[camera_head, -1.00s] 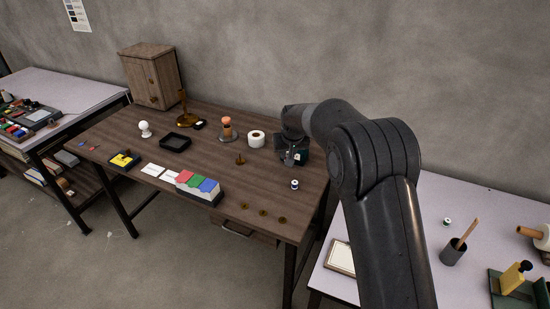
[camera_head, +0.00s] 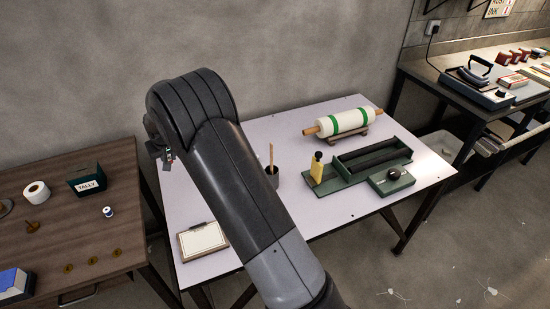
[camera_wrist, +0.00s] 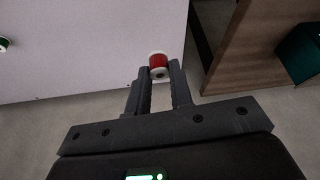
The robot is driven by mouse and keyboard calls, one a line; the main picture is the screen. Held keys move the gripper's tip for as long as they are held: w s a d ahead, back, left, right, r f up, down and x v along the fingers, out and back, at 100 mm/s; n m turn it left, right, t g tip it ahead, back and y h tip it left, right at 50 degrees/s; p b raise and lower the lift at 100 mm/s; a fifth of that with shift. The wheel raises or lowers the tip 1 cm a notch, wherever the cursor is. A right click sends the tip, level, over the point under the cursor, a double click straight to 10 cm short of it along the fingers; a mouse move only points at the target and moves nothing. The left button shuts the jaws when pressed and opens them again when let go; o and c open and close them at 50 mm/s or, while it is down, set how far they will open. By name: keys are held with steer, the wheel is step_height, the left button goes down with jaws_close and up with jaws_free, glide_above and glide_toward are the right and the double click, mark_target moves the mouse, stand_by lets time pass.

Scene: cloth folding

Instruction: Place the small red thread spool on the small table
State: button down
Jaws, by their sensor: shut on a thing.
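A small red thread spool (camera_wrist: 158,60) with pale ends is held between the two fingertips of my gripper (camera_wrist: 160,72) in the wrist view. Behind it is the top of the pale table (camera_wrist: 80,50), near one edge and corner; I cannot tell the height between them. In the head view my gripper (camera_head: 163,152) is partly hidden behind my arm, near the left back part of the pale table (camera_head: 292,128). The spool is hardly visible there.
The brown table (camera_head: 60,235) stands left, with a TALLY box (camera_head: 88,180), a white roll (camera_head: 36,192) and a small spool (camera_head: 108,211).

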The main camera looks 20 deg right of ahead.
steer(key=s+d+f+m+h, duration=0.1)
steer(key=d+f+m, duration=0.1)
steer(key=d, duration=0.8)
steer(key=d+f+m+h, duration=0.1)
steer(key=d+f+m, duration=0.1)
steer(key=d, duration=0.8)
step_height(320, 180, down, 10)
steer(key=shift+s+r, duration=0.15)
steer(key=shift+r, duration=0.05)
steer(key=shift+f, duration=0.1)
steer(key=c, duration=1.3)
jaws_free()
